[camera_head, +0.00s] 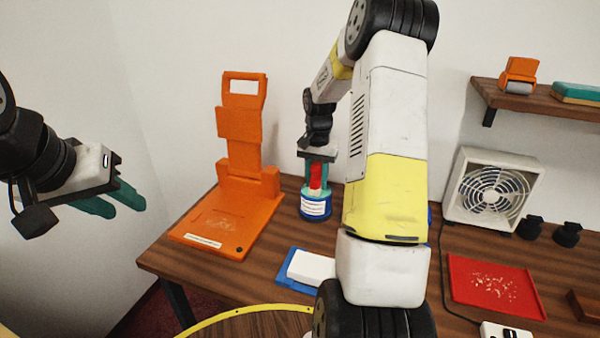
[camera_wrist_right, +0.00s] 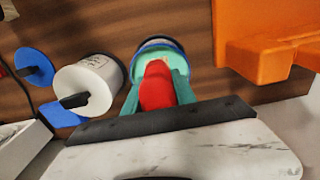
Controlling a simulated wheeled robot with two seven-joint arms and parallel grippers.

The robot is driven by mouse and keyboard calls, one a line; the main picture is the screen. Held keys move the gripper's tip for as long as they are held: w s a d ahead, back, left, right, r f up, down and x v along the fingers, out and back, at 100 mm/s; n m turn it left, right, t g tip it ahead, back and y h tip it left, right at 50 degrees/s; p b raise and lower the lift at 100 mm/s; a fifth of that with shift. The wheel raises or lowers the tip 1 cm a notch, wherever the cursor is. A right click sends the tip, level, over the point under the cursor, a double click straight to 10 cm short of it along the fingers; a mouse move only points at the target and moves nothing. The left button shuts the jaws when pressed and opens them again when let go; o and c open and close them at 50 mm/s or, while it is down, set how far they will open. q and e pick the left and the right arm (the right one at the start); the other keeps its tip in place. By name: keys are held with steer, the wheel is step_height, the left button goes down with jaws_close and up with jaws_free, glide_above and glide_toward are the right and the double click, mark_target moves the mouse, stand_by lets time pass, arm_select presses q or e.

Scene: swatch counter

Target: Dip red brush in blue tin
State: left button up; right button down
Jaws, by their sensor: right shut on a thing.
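The blue tin (camera_head: 317,208), with a white label, stands upright on the wooden counter. My right gripper (camera_head: 317,182) is directly above it, pointing down, shut on the red brush (camera_head: 316,176). In the right wrist view the red brush (camera_wrist_right: 157,86) sits between the teal fingers, in line with the tin's round top (camera_wrist_right: 155,46). The brush's lower end is hidden, so I cannot tell how deep it reaches. My left gripper (camera_head: 120,207) is open and empty, off the counter at the left.
An orange stand (camera_head: 215,222) is close left of the tin. A white block (camera_head: 310,267) lies on a blue tray in front. A red tray (camera_head: 492,286) and a fan (camera_head: 492,190) are at right.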

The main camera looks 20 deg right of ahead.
mark_target(317, 164)
steer(key=shift+f, duration=0.55)
stand_by(1.1)
steer(key=shift+r, duration=3.55)
